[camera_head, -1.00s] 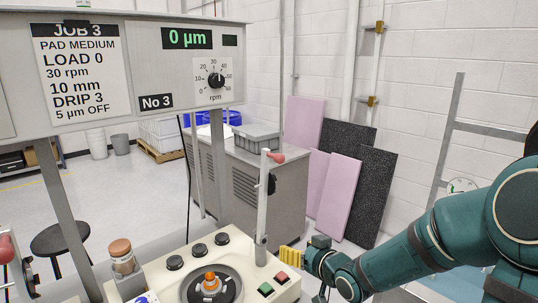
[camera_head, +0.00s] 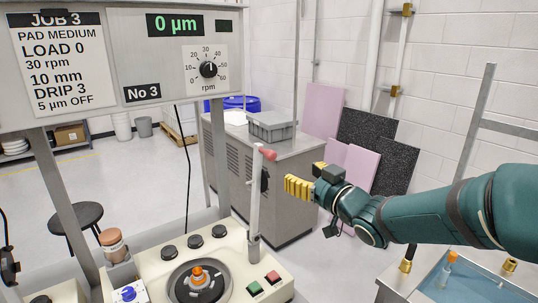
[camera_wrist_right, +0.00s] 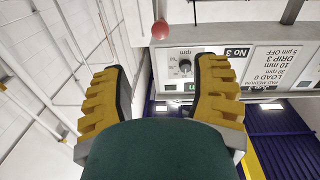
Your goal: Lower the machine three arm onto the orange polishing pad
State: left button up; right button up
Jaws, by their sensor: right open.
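The machine three arm (camera_head: 255,205) is a grey bar standing upright at the back right of the cream machine top, with a red ball knob (camera_head: 267,152) at its upper end. A dark round disc (camera_head: 214,285) with an orange piece (camera_head: 198,276) at its centre lies in the machine top; no separate orange pad is clear. My right gripper (camera_head: 298,187) has yellow fingers and is open and empty, right of the bar and a little below the knob. In the right wrist view the knob (camera_wrist_right: 160,29) shows beyond and between the spread fingertips (camera_wrist_right: 163,75), apart from them. My left gripper is out of view.
Black knobs (camera_head: 193,241), a green button (camera_head: 254,288) and a red button (camera_head: 273,277) sit around the disc. The No 3 panel (camera_head: 180,55) hangs above on posts. A grey cabinet (camera_head: 285,200) stands behind; a blue-lined basin (camera_head: 465,285) is at right.

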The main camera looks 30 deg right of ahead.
aim_at(274, 157)
jog(key=w, duration=1.3)
jog(key=shift+w+a+p, duration=0.15)
jog(key=shift+p, duration=0.15)
grip_shut()
